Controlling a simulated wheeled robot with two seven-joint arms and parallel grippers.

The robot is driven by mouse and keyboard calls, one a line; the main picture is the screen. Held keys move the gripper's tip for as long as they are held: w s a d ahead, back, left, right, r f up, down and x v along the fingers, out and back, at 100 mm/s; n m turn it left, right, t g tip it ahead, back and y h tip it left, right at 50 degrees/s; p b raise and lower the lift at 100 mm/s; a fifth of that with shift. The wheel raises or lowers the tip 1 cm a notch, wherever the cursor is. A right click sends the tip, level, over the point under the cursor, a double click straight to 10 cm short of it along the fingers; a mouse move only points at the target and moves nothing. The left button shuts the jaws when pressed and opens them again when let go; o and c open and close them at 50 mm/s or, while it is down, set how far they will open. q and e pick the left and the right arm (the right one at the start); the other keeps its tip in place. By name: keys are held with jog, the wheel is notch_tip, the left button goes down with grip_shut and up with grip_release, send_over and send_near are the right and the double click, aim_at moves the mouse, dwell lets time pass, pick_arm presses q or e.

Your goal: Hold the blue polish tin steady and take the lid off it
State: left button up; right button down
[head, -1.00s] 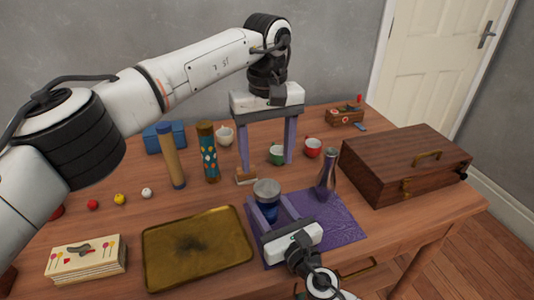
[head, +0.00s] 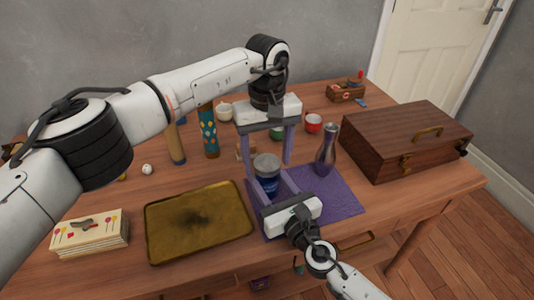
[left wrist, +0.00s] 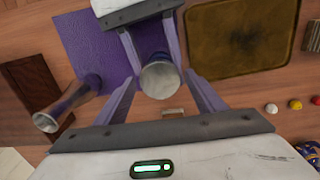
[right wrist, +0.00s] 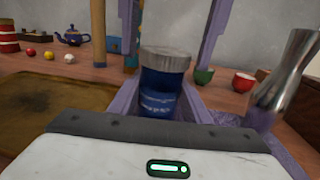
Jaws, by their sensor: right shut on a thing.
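The blue polish tin (head: 267,184) stands upright over the purple mat, with its grey metal lid (head: 266,162) on top. My right gripper (head: 271,188) is shut on the tin's blue body from the near side. In the right wrist view the tin (right wrist: 160,94) shows between its fingers, lid on. My left gripper (head: 269,168) points down from above, open, with a finger on each side of the lid. The left wrist view shows the lid (left wrist: 160,80) between the left fingertips with gaps visible. Whether the tin's base touches the mat is hidden.
A silver vase (head: 326,152) stands on the purple mat (head: 335,200) right of the tin. A brass tray (head: 197,222) lies to the left. A wooden case (head: 405,140) is at the right. Tubes and cups stand behind.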

pick_arm(q)
jog(key=c, duration=1)
jog(key=n, duration=0.4)
jog(key=shift+n, duration=0.3)
jog(key=shift+c, duration=0.2)
jog(key=n, duration=1)
jog(key=shift+n, duration=0.4)
jog(key=n, duration=0.4)
jog(key=shift+r, duration=0.1)
jog(key=n, duration=0.6)
jog(key=shift+n, duration=0.3)
jog(key=n, duration=0.8)
jog(key=shift+n, duration=0.4)
jog(key=n, duration=0.8)
jog(key=shift+r, duration=0.15)
